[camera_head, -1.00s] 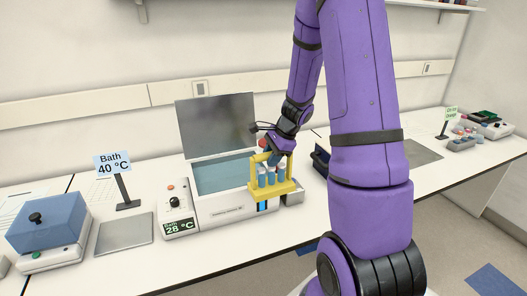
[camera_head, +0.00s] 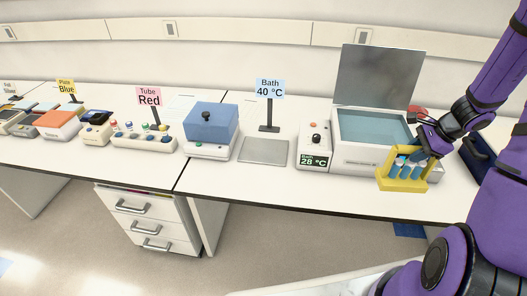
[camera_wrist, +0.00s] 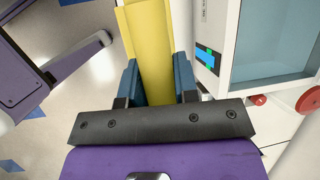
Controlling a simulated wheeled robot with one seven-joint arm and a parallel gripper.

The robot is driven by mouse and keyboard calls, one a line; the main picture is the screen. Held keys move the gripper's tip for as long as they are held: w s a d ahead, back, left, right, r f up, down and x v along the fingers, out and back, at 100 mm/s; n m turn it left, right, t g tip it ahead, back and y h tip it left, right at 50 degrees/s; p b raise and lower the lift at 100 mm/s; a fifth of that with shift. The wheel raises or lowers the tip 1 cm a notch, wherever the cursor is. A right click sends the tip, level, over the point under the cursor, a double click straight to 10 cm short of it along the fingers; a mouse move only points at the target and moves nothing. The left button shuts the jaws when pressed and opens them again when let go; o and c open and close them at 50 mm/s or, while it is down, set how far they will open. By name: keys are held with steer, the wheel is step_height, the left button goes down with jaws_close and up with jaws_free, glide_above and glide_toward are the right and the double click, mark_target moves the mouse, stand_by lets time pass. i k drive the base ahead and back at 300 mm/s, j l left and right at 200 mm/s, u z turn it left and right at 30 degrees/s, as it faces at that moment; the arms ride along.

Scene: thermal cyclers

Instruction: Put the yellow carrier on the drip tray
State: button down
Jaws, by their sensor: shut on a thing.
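The yellow carrier (camera_head: 403,184) holds several blue-filled tubes and hangs upright in front of the water bath, at the right of the head view. My gripper (camera_head: 424,147) is shut on the carrier's top bar. In the wrist view the yellow bar (camera_wrist: 150,50) runs between the two blue fingers of my gripper (camera_wrist: 158,82). A flat grey metal plate (camera_head: 264,151), which looks like the drip tray, lies empty on the bench left of the bath, below the "Bath 40 °C" sign. The carrier is well to the right of it.
The water bath (camera_head: 345,160) has its lid up and its display reads 28 °C. A blue-topped block (camera_head: 210,127) stands left of the plate. The sign post (camera_head: 269,115) stands behind the plate. Bench space in front of the plate is clear.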

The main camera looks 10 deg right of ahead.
mark_target(265, 150)
steer(key=i+j, duration=0.1)
steer(key=j, duration=0.5)
steer(key=i+j, duration=0.1)
steer(key=j, duration=0.45)
steer(key=i+j, duration=0.1)
steer(key=j, duration=0.5)
steer(key=i+j, duration=0.2)
steer(key=i, duration=0.25)
steer(key=i+j+z, duration=0.1)
steer(key=i, duration=0.35)
steer(key=j, duration=0.1)
